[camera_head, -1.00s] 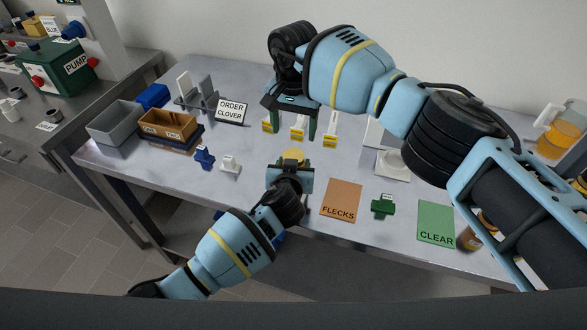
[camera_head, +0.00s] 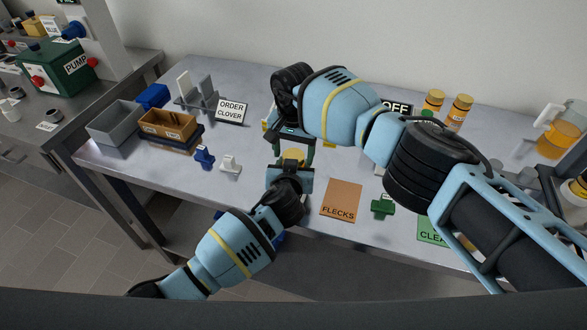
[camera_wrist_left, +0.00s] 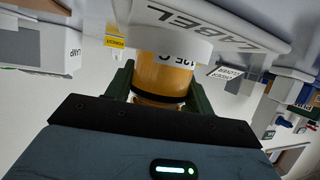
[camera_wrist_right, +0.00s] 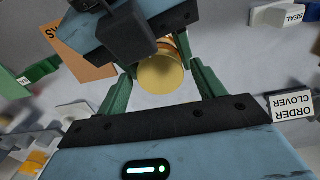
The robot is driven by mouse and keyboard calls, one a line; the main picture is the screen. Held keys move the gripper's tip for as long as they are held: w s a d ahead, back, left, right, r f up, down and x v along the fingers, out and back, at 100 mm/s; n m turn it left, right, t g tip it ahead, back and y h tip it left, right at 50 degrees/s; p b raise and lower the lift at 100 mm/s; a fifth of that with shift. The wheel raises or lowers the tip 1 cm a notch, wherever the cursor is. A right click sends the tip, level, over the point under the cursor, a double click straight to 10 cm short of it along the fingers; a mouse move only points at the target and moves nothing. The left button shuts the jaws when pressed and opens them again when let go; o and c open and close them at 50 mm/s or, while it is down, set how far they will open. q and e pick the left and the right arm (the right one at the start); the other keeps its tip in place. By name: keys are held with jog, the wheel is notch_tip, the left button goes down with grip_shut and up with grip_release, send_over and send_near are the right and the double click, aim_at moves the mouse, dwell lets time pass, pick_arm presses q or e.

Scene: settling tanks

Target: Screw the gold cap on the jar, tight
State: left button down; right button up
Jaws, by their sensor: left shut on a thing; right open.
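The amber jar (camera_wrist_left: 165,75) is between the green fingers of my left gripper (camera_wrist_left: 158,88), which is shut on it. The gold cap (camera_wrist_right: 160,75) shows as a round disc at the jar's top end in the right wrist view. It also shows in the head view (camera_head: 292,155), just beyond my left gripper (camera_head: 290,174). I cannot tell how tightly the cap sits. My right gripper (camera_wrist_right: 160,88) is open, with one finger on each side of the cap and gaps between. In the head view my right gripper (camera_head: 291,145) is directly above the cap.
An orange FLECKS mat (camera_head: 341,200) and a green stand (camera_head: 382,207) lie to the right. A blue stand (camera_head: 204,157) and a white stand (camera_head: 230,163) stand left. Two gold-capped jars (camera_head: 445,108) are at the back right. Bins (camera_head: 117,122) stand far left.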

jog(key=c, duration=0.9)
jog(key=o, duration=1)
jog(key=shift+r, duration=2.3)
jog(key=o, duration=0.5)
jog(key=shift+o, duration=0.2)
